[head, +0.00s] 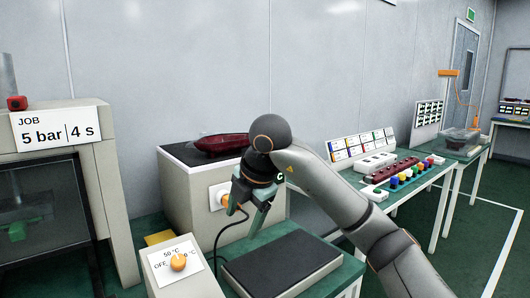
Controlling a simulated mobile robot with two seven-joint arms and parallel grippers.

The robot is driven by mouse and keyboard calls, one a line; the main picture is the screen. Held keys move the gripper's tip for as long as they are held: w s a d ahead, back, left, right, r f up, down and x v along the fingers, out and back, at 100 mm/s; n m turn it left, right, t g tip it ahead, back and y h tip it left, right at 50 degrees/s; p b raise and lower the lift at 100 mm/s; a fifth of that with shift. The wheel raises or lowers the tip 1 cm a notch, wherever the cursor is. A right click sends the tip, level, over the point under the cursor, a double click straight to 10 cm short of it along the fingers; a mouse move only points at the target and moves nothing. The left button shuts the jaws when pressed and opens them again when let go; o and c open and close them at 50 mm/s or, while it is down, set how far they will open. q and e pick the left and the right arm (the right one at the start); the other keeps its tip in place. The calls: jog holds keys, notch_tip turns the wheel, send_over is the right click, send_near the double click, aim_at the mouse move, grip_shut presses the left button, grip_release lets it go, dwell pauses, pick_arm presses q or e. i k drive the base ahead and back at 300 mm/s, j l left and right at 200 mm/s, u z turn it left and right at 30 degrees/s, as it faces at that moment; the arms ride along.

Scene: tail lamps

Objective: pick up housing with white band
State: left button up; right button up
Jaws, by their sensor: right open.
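A dark red, boat-shaped housing (220,144) lies on the black top of a beige box at the middle left. I cannot make out a white band on it. My right gripper (250,208) points down in front of the box, with its jaws apart and nothing seen between them. It is lower than the red housing, to its right and nearer to me. My right arm hides part of the box's right side. A long dark red part (392,173) lies on the far green table; its band, if any, is too small to tell. My left gripper is not in view.
A dark flat plate (283,263) lies on the green bench below my right gripper. A control box (186,270) with an orange knob stands left of it, and a black cable runs between. A glass-fronted machine (40,200) labelled 5 bar, 4 s stands at left.

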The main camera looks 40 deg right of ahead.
aim_at(222, 144)
jog(key=z, duration=1.1)
